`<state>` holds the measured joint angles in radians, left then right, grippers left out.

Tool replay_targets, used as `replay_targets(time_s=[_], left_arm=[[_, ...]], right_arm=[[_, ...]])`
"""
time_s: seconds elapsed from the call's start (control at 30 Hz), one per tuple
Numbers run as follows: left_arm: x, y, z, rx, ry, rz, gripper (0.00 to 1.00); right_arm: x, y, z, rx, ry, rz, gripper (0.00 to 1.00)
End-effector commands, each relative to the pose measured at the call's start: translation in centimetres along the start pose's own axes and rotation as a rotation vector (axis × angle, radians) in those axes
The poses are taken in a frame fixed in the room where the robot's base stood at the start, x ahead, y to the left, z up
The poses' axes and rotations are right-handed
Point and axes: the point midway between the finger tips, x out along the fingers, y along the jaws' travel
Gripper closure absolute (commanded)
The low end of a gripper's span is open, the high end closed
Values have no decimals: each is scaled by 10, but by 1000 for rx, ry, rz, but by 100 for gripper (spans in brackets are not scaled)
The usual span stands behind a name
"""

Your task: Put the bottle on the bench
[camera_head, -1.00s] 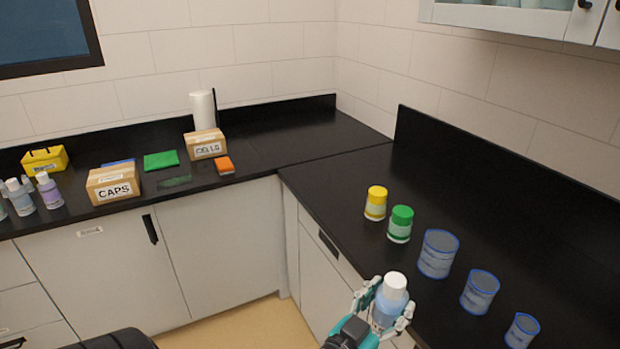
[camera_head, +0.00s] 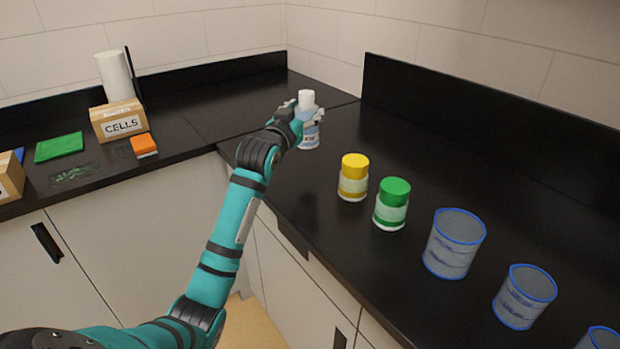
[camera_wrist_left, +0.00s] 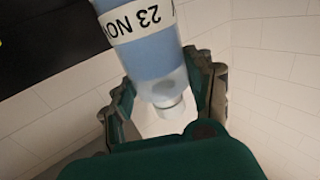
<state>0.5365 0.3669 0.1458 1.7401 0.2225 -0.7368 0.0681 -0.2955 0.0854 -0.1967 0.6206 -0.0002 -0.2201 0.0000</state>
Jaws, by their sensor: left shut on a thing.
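The bottle (camera_head: 308,136) has a white cap and a light blue body with a label. My left gripper (camera_head: 303,120) is shut on it, and the bottle is upright at the far corner of the black bench (camera_head: 330,185). Whether its base touches the bench top is hard to tell. In the left wrist view the bottle (camera_wrist_left: 150,50) fills the space between the fingers of the left gripper (camera_wrist_left: 165,100), and part of a date label reads "23 NO". My right gripper is not in view.
A yellow-capped jar (camera_head: 353,178) and a green-capped jar (camera_head: 391,204) stand nearer on the bench. Blue-rimmed beakers (camera_head: 453,244) stand nearer still. A CELLS box (camera_head: 119,121), an orange item (camera_head: 144,146) and a paper roll (camera_head: 114,76) are on the left counter. Bench behind the jars is clear.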

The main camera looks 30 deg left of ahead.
Motion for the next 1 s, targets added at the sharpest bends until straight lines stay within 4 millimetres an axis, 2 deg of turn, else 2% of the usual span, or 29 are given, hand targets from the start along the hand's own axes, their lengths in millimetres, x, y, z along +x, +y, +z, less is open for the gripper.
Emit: replay_targets(time_s=[0.07,0.13,0.4,0.57,0.8,1.0], left_arm=[[4,-8,-4,1,3,-5,87],[6,-11,0,1,0,-6,87],[5,-11,46,1,-1,-6,87],[5,-11,57,1,0,-6,87],[4,-10,89,0,1,-6,87],[4,-11,90,2,3,-6,87]], right_arm=[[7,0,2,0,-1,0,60],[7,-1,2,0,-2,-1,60],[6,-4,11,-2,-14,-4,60],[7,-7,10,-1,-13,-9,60],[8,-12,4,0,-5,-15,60],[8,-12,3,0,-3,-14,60]])
